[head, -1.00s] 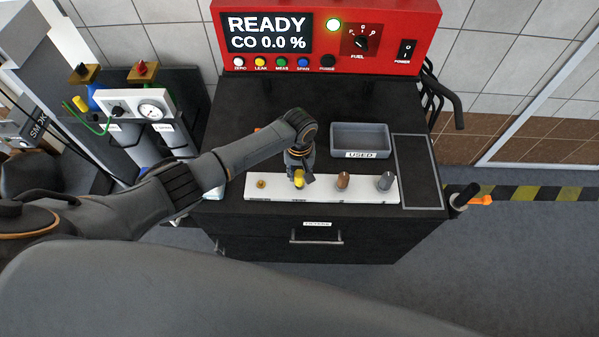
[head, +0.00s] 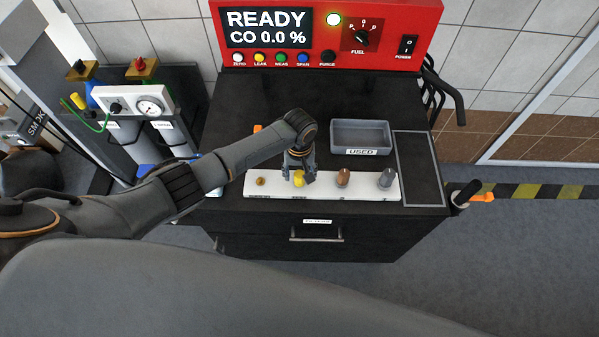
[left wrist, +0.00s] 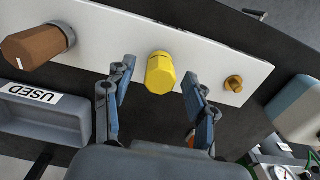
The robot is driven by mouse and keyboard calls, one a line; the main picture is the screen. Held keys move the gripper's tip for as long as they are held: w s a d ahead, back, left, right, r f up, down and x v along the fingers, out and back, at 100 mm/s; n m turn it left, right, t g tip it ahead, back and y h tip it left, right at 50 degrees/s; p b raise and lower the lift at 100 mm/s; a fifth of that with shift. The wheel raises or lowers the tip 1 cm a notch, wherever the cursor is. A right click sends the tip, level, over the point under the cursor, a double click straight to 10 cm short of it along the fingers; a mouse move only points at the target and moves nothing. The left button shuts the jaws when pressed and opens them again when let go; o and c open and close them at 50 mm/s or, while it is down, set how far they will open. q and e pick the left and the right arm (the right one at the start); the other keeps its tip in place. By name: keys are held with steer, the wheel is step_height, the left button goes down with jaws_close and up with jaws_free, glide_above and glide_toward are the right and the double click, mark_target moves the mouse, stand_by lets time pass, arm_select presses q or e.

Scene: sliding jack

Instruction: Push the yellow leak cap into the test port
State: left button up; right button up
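The yellow leak cap (head: 298,178) stands on a white strip (head: 325,193) along the front of the black cart top. In the left wrist view the yellow cap (left wrist: 160,73) is faceted and lies between my finger lines, just past the fingertips. My left gripper (head: 299,174) is over the cap; in the left wrist view the gripper (left wrist: 157,85) is open, with clear gaps between both fingers and the cap. I cannot tell which fitting is the test port, or whether the cap is seated in anything. My right gripper is not in view.
On the strip, a small brass fitting (head: 261,181) is left of the cap; a brown cylinder (head: 343,178) and a grey cylinder (head: 386,180) are right. A grey bin marked USED (head: 361,152) is behind. A red analyser (head: 385,55) reads READY, CO 0.0 %.

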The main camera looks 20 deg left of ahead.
mark_target(300, 174)
arm_select(q)
step_height(300, 174, up, 12)
stand_by(0.6)
stand_by(0.4)
